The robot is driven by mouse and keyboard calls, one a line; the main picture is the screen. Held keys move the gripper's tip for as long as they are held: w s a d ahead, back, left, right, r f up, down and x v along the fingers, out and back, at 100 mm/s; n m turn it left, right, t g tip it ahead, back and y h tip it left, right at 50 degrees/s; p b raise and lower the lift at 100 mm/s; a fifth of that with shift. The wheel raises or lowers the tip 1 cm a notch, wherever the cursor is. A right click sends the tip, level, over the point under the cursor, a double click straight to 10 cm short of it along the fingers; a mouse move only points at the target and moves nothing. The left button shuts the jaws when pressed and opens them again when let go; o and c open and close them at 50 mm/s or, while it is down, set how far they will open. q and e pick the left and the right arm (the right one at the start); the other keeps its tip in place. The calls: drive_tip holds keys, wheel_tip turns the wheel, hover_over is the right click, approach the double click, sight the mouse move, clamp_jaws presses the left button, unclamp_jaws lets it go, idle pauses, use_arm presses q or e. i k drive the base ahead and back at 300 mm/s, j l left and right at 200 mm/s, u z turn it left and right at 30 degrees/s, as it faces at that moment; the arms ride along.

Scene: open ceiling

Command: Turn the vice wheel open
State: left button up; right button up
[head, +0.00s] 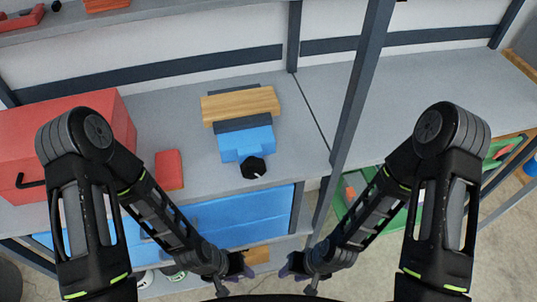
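A blue vice (246,146) sits on the grey workbench, left of the view's middle. Its black wheel (253,168) is on the near side, by the bench's front edge. A wooden block (240,104) lies across the vice's far end, between dark jaws. My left gripper (246,264) and my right gripper (287,265) are both low in the view, in front of the bench and nearer to me than the wheel. Neither touches the wheel. They point toward each other with a gap between them. Their finger openings are too small to make out.
A red toolbox (70,140) and a small red box (169,170) stand on the bench left of the vice. A dark upright post (357,95) rises to its right. Blue drawers (240,213) are below the bench top. A green crate (372,213) is at lower right.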

sight(253, 168)
drive_tip(key=l+u, duration=0.3)
drive_tip(key=l, duration=0.15)
drive_tip(key=l+u, duration=0.25)
drive_tip(key=l, duration=0.2)
drive_tip(key=l+u, duration=0.3)
drive_tip(key=l, duration=0.2)
drive_tip(key=k+l+u, duration=0.1)
drive_tip(key=l+u, duration=0.15)
drive_tip(key=l, duration=0.15)
drive_tip(key=k+l+u, duration=0.1)
drive_tip(key=l+u, duration=0.2)
drive_tip(key=l, duration=0.15)
drive_tip(key=k+l+u, duration=0.25)
drive_tip(key=l, duration=0.15)
drive_tip(key=k+l+u, duration=0.15)
drive_tip(key=l+u, duration=0.15)
drive_tip(key=k+l+u, duration=0.25)
drive_tip(key=i+l, duration=0.05)
drive_tip(key=l, duration=0.1)
